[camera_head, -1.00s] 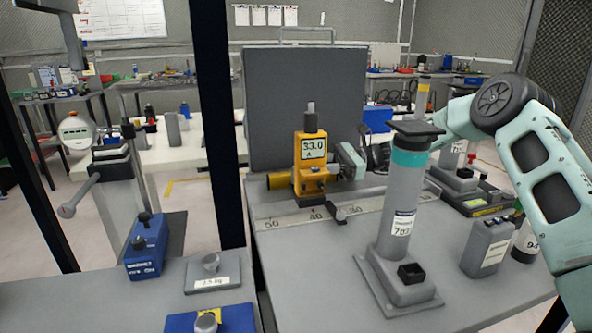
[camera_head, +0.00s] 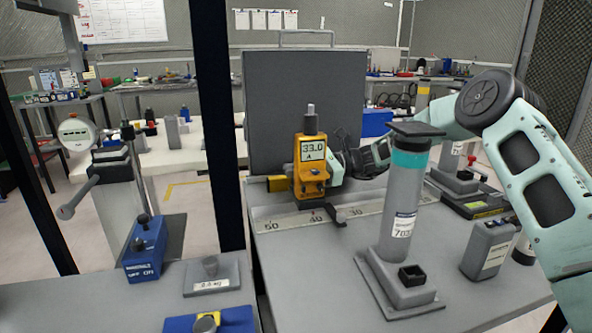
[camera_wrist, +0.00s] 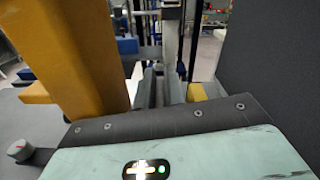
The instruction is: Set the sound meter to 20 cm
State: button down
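The sound meter (camera_head: 311,165) is a yellow upright instrument whose display reads 33.0 A. It stands at the far edge of a flat scale (camera_head: 290,220) marked 50, 40 and 30. A small dark lever (camera_head: 338,213) lies over the scale between 40 and 30. My gripper (camera_head: 337,168) is close against the meter's right side in the head view; contact is unclear. In the wrist view a large yellow body (camera_wrist: 85,55), apparently the meter, fills the left.
A large grey panel (camera_head: 305,95) stands behind the meter. A grey cylinder with a teal band (camera_head: 405,190) stands front right of the scale, near my arm. A dark post (camera_head: 215,130) rises at left. The bench front between post and cylinder is clear.

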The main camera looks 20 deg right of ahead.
jog(key=d+p, duration=0.1)
jog(key=d, duration=0.3)
jog(key=d+p, duration=0.2)
jog(key=d, duration=0.3)
jog(key=shift+w+d+r, duration=0.15)
jog(key=shift+d, duration=0.4)
jog(key=c, duration=1.5)
grip_release()
notch_tip(320, 180, up, 10)
jog(key=shift+f+p, duration=0.15)
jog(key=shift+p, duration=0.55)
